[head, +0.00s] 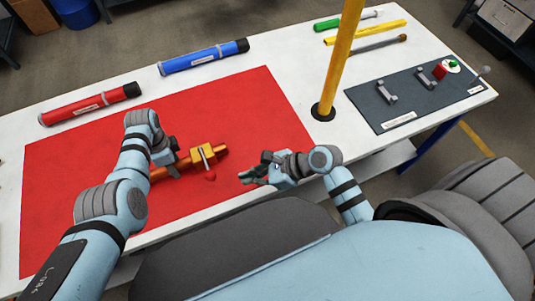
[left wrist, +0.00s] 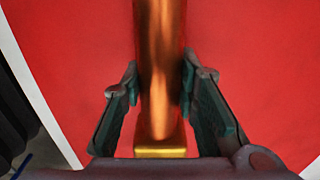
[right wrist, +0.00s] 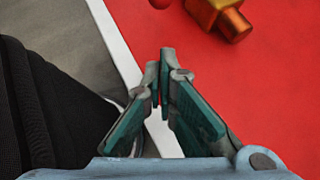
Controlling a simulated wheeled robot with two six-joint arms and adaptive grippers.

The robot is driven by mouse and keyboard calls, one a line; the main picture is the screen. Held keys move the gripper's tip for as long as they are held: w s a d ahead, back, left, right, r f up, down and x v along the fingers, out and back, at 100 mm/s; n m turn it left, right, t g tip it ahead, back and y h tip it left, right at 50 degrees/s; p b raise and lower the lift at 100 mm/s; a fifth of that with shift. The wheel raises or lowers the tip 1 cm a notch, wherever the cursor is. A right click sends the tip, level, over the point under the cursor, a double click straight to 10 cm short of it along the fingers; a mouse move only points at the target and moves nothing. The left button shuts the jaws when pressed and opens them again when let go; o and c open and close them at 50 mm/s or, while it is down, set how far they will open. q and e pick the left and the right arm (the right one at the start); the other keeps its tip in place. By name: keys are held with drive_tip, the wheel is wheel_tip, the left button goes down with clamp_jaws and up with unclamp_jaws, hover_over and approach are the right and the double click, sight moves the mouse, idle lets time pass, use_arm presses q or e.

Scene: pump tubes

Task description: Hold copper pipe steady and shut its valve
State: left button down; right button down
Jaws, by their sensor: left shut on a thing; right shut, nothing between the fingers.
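The copper pipe (head: 221,152) lies over the red mat, with a gold valve body (head: 197,158) near its right end. A pale lever across the valve runs crosswise to the pipe and ends in a red knob (head: 210,177) toward me. My left gripper (head: 174,164) is shut on the pipe left of the valve. The left wrist view shows the pipe (left wrist: 158,60) between its fingers (left wrist: 160,78). My right gripper (head: 245,178) is shut and empty, right of the knob and apart from it. The right wrist view shows its closed fingertips (right wrist: 167,55), the knob (right wrist: 160,3) and the pipe's end (right wrist: 235,25).
The red mat (head: 80,155) covers the left of the white table (head: 290,55). A red tube (head: 90,104) and a blue tube (head: 203,57) lie behind it. A yellow post (head: 340,60) stands right of the mat. A dark board (head: 415,95) with fittings lies far right.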

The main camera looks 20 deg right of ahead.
use_arm(q)
drive_tip(key=c, duration=1.2)
unclamp_jaws()
use_arm(e)
drive_tip(key=v, duration=0.8)
drive_tip(key=shift+s, duration=0.2)
use_arm(q)
drive_tip(key=shift+r, duration=0.1)
use_arm(e)
drive_tip(key=shift+a, duration=0.15)
